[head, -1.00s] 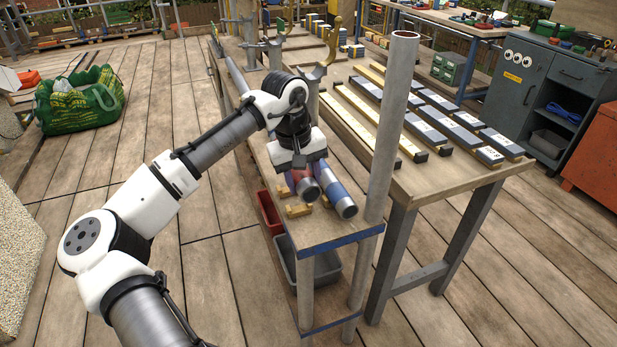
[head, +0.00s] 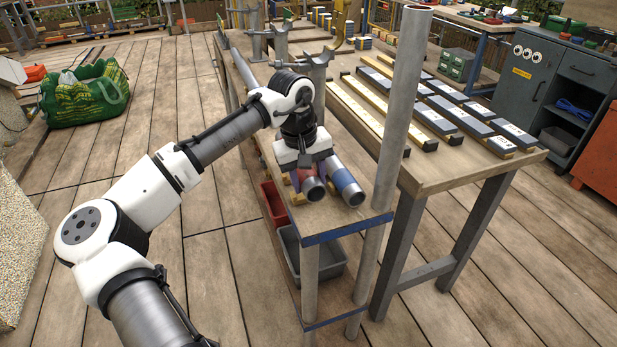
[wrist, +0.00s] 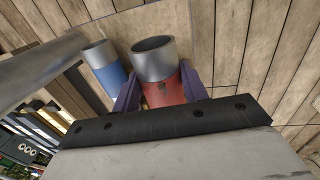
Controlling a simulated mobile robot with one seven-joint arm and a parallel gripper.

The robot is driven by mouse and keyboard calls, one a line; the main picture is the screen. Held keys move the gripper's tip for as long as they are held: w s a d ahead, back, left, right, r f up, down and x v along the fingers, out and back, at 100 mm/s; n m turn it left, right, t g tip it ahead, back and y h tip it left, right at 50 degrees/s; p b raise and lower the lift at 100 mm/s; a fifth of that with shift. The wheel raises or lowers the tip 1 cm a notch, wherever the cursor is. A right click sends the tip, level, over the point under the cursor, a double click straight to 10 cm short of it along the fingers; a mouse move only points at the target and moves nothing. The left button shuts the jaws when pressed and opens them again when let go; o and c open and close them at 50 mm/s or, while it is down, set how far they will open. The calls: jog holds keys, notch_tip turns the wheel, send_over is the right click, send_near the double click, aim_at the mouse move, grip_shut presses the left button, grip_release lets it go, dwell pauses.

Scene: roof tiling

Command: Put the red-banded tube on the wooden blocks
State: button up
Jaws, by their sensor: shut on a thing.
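The red-banded tube (head: 313,188) is a grey pipe with a red band. My gripper (head: 305,168) is shut around that band from above. In the wrist view the tube's red part (wrist: 166,90) sits between the two purple fingers, its open grey end pointing away. The wooden blocks (head: 297,197) show as small yellowish pieces beside and below the tube, mostly hidden by it and my gripper. The tube is low over them; I cannot tell if it touches them.
A blue-banded tube (head: 347,185) lies close on the right, also in the wrist view (wrist: 113,74). An upright grey pole (head: 402,110) stands by the narrow bench's (head: 345,217) front corner. Red and grey bins (head: 318,262) sit below. Long bars lie on the right-hand table (head: 470,178).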

jog(key=shift+f+b, duration=0.5)
jog(key=shift+f, duration=1.65)
jog(key=o, duration=1.3)
jog(key=shift+o, duration=0.2)
